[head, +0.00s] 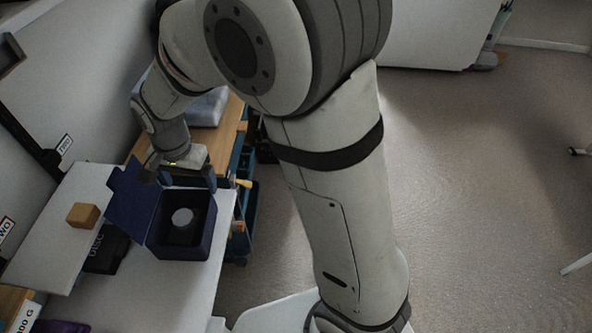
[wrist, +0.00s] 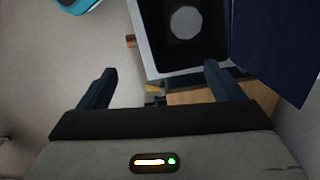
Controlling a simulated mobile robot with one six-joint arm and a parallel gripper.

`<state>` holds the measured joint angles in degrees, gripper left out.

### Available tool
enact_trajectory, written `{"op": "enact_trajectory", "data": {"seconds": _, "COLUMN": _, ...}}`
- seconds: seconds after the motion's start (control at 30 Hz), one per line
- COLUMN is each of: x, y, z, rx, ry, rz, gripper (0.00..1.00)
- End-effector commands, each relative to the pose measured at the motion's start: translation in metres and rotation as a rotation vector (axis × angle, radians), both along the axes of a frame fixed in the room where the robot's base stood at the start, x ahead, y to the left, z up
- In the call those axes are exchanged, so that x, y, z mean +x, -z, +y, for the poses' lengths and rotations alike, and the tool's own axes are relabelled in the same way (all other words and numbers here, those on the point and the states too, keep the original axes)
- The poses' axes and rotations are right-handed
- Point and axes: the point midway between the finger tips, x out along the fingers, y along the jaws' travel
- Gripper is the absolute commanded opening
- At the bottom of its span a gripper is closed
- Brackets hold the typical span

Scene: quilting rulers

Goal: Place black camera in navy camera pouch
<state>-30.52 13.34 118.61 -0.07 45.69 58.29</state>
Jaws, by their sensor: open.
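The navy camera pouch (head: 203,251) is an open box on the white table, with its flap (head: 128,200) folded open to the left in the head view. In the wrist view the pouch (wrist: 144,40) is at the top, with the flap (wrist: 275,45) on the right. A dark object with a pale round top, which looks like the black camera (head: 182,217), sits inside the pouch; it also shows in the wrist view (wrist: 185,22). My gripper (wrist: 160,82) is open and empty, beside the pouch's far edge. Its fingertips are partly hidden in the head view.
A tan block (head: 83,215) sits on a white surface left of the pouch. A black box with lettering (head: 106,250) lies beside the pouch. A wooden surface (head: 146,146) with a grey folded item (head: 207,108) lies behind. Open floor (head: 470,190) is to the right.

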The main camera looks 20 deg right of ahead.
Motion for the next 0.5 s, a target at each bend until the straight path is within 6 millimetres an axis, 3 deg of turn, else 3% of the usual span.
{"op": "enact_trajectory", "data": {"seconds": 0.03, "x": -0.004, "y": -0.019, "z": -0.026, "rx": 0.008, "ry": -0.026, "rz": -0.024, "gripper": 0.88}}
{"op": "enact_trajectory", "data": {"seconds": 0.2, "x": -0.032, "y": -0.06, "z": -0.102, "rx": 0.005, "ry": -0.167, "rz": -0.088, "gripper": 0.88}}
{"op": "enact_trajectory", "data": {"seconds": 0.4, "x": -0.083, "y": -0.087, "z": -0.171, "rx": -0.031, "ry": -0.327, "rz": -0.159, "gripper": 0.88}}
{"op": "enact_trajectory", "data": {"seconds": 0.5, "x": -0.107, "y": -0.092, "z": -0.192, "rx": -0.054, "ry": -0.393, "rz": -0.184, "gripper": 0.88}}
